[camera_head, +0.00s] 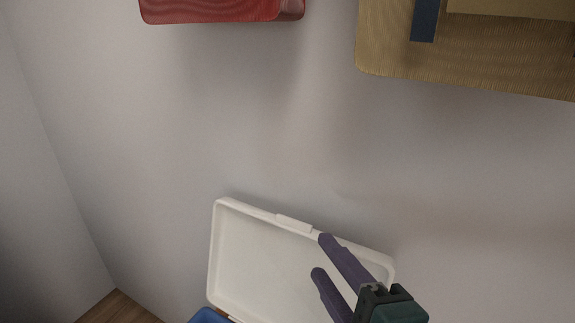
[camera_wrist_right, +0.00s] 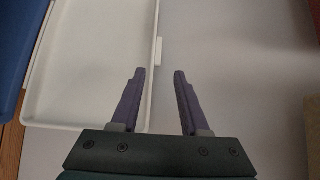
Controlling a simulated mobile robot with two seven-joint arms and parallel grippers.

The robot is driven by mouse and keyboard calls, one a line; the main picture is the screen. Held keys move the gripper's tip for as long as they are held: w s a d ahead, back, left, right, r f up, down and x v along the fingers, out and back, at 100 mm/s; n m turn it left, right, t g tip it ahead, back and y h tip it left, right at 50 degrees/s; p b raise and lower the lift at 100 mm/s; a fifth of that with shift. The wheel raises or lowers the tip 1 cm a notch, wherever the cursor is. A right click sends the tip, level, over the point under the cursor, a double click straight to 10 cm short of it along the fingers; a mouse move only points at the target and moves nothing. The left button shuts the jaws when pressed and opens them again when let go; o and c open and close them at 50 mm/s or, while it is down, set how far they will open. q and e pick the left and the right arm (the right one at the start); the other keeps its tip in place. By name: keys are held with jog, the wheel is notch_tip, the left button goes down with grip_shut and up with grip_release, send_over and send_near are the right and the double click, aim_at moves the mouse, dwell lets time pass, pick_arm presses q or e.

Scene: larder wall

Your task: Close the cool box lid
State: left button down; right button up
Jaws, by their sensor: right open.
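The cool box lid (camera_head: 262,262) is white and stands open, tilted up near the wall, with its shallow inner side showing. It also shows in the right wrist view (camera_wrist_right: 95,65). A small part of the blue cool box body (camera_head: 208,316) shows at the bottom edge of the head view, and blue also shows at the left of the wrist view (camera_wrist_right: 14,50). My right gripper (camera_head: 322,256) is open and empty, in front of the lid's upper right part. In the wrist view the lid's edge lies between its purple fingers or close to them; contact cannot be told. My left gripper is not in view.
A red object (camera_head: 222,10) and a wooden cabinet or board (camera_head: 390,50) are on the wall above. The grey wall (camera_head: 290,130) between them and the lid is clear. A bit of wooden floor (camera_head: 118,308) shows at lower left.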

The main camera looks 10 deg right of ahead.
aim_at(295, 224)
jog(key=b+x, duration=0.1)
jog(key=x, duration=0.1)
jog(key=b+x, duration=0.1)
jog(key=x, duration=0.2)
jog(key=b+x, duration=0.1)
jog(key=x, duration=0.2)
jog(key=shift+w+a+f, duration=0.1)
jog(key=shift+a+f, duration=0.2)
jog(key=shift+f, duration=0.05)
jog(key=shift+w, duration=0.6)
jog(key=shift+a, duration=0.1)
jog(key=c, duration=0.7)
grip_shut()
jog(key=shift+r, duration=0.1)
